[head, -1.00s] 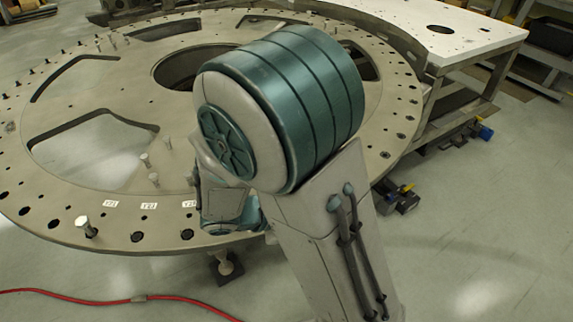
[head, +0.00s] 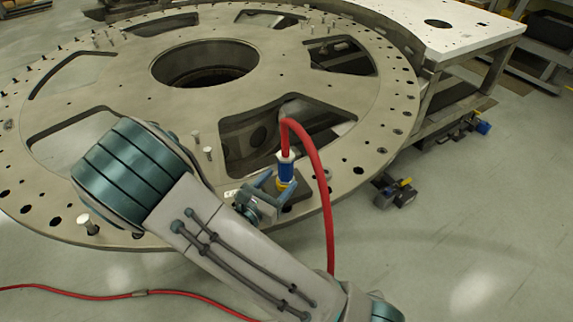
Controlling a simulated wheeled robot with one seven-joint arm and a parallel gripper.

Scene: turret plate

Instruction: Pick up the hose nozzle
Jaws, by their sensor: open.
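My gripper (head: 271,188) is open at the nozzle's left side, low and close to the plate.
The plate has large cut-outs, a round centre hole (head: 205,68) and short upright bolts (head: 208,154) left of the nozzle. A white-topped table (head: 470,30) adjoins at the back right. Another red hose (head: 90,293) lies on the floor. The floor at right is mostly clear.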

